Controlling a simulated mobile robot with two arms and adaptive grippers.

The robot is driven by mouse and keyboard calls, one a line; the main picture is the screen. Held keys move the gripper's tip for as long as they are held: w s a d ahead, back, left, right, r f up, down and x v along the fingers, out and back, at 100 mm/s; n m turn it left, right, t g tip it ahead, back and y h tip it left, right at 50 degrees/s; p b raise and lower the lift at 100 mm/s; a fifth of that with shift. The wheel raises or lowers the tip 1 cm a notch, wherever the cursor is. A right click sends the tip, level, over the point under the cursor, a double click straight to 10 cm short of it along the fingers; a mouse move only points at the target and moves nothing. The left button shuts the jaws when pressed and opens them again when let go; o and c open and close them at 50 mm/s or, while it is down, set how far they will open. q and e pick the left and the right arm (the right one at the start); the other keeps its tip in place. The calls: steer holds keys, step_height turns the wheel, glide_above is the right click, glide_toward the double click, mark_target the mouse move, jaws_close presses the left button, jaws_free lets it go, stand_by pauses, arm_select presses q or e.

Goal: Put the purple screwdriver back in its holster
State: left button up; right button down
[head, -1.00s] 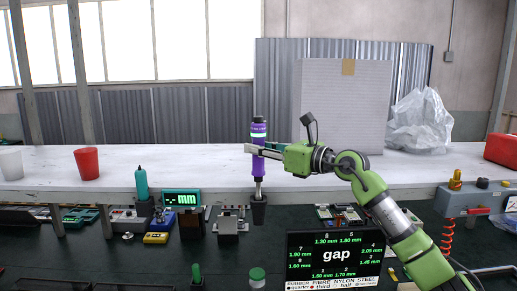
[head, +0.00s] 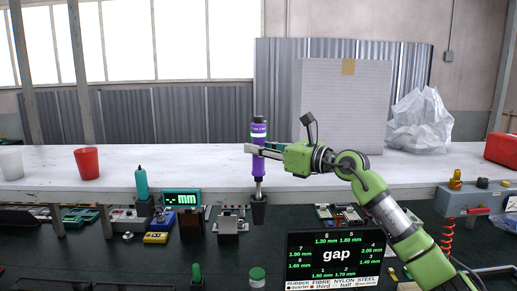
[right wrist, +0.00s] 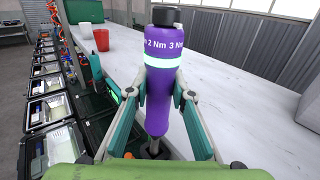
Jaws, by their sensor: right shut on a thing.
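The purple screwdriver (head: 258,138) stands upright with its shaft pointing down at the dark holster (head: 259,211) on the front edge of the white shelf. The lower end of the shaft is at or inside the holster's mouth; how deep I cannot tell. My right gripper (head: 256,150) is shut on the purple handle from the right. In the right wrist view the screwdriver (right wrist: 162,85) stands between the two fingers, with torque markings and a pale band near its dark cap. My left gripper is not in view.
A teal tool (head: 141,184) stands in another holder to the left. A red cup (head: 87,163) is on the white shelf (head: 200,160). A dark "gap" display (head: 336,258) stands in front on the bench.

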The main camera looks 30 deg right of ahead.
mark_target(258, 173)
steer(key=shift+f+b, duration=2.85)
steer(key=shift+f, duration=0.7)
steer(key=c, duration=1.7)
jaws_free()
steer(key=shift+f, duration=0.15)
steer(key=v, duration=1.2)
steer(key=shift+s, duration=0.1)
